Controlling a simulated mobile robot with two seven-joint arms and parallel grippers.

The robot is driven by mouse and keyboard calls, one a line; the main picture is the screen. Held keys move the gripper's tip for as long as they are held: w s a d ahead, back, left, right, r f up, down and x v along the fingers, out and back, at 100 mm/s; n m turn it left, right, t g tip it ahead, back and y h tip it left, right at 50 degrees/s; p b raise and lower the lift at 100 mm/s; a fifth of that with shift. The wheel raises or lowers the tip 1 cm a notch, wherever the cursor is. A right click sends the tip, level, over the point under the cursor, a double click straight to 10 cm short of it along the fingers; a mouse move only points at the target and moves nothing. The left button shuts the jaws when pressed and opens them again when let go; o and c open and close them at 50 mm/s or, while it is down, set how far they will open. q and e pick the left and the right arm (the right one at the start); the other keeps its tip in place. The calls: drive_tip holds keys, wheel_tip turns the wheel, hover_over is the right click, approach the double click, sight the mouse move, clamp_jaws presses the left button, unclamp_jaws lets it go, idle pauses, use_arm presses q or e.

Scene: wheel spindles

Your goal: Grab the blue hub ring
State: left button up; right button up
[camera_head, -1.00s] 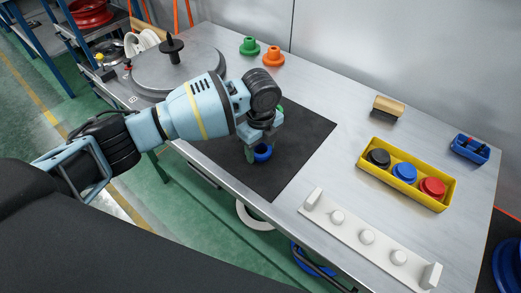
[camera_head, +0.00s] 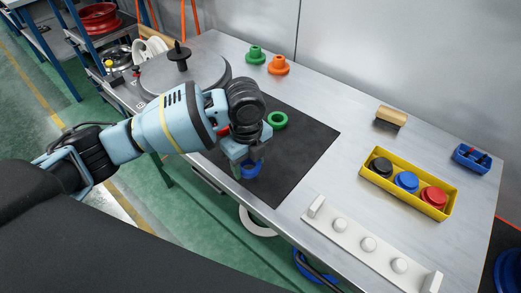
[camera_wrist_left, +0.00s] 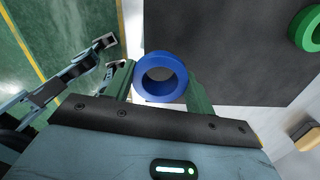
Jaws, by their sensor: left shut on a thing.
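The blue hub ring (camera_head: 251,169) is between the fingers of my left gripper (camera_head: 247,167), over the near edge of the black mat (camera_head: 297,147). In the left wrist view the ring (camera_wrist_left: 160,58) sits between the two green fingers of the gripper (camera_wrist_left: 160,82), with its hole facing the camera. The gripper is shut on it. The head view does not show clearly whether the ring is clear of the mat. My right gripper is not in view.
A green ring (camera_head: 278,120) lies on the mat behind the gripper. A yellow tray (camera_head: 448,206) holds black, blue and red pieces at the right. A white rack with pegs (camera_head: 345,229) lies along the front edge. Green (camera_head: 256,55) and orange (camera_head: 278,65) hubs stand at the back.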

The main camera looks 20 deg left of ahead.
use_arm(q)
drive_tip(key=s+a, duration=0.2)
drive_tip(key=s, duration=0.6)
drive_tip(key=shift+s+a+r+p, duration=0.2)
drive_tip(key=shift+s+r+p, duration=0.1)
drive_tip(key=shift+s+r, duration=0.1)
